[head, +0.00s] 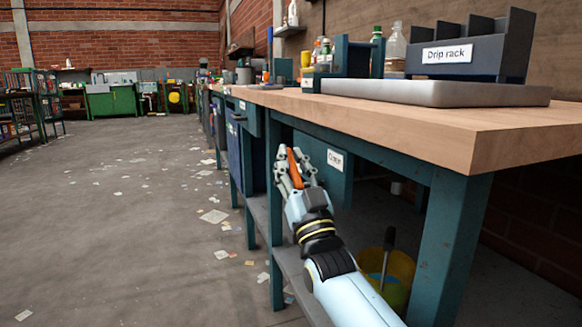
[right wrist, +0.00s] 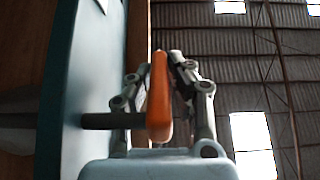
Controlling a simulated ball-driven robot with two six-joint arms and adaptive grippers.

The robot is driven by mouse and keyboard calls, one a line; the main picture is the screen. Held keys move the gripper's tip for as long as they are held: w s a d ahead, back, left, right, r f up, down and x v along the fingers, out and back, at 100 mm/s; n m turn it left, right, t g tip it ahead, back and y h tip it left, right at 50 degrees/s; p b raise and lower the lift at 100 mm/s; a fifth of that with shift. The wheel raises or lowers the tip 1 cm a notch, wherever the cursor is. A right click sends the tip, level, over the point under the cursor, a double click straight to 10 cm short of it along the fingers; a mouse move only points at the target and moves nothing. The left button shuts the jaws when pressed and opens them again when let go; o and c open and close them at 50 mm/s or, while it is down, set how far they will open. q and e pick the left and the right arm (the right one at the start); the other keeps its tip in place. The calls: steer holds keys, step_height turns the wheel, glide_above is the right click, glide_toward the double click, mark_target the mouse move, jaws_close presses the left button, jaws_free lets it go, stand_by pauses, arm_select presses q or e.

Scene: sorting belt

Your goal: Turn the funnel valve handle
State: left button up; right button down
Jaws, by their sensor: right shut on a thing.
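The orange valve handle (head: 294,168) stands in front of a teal panel (head: 322,170) under the workbench. In the right wrist view the handle (right wrist: 158,100) is upright, on a dark rod (right wrist: 112,120) that runs to the teal panel (right wrist: 92,75). My right gripper (head: 290,160) is shut on the handle, with a finger on either side of it in the right wrist view (right wrist: 160,78). The fingers hide part of the handle in the head view. No funnel can be made out. My left gripper is not in view.
The wooden bench top (head: 420,112) overhangs above my right arm. A bench leg (head: 455,245) and a yellow bucket (head: 398,270) stand close to the arm's right. A lower shelf (head: 290,262) lies below. The floor (head: 120,210) at left is open, with scattered paper scraps.

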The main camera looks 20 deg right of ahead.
steer(key=shift+f, duration=0.1)
steer(key=c, duration=1.3)
jaws_free()
steer(key=v, duration=1.2)
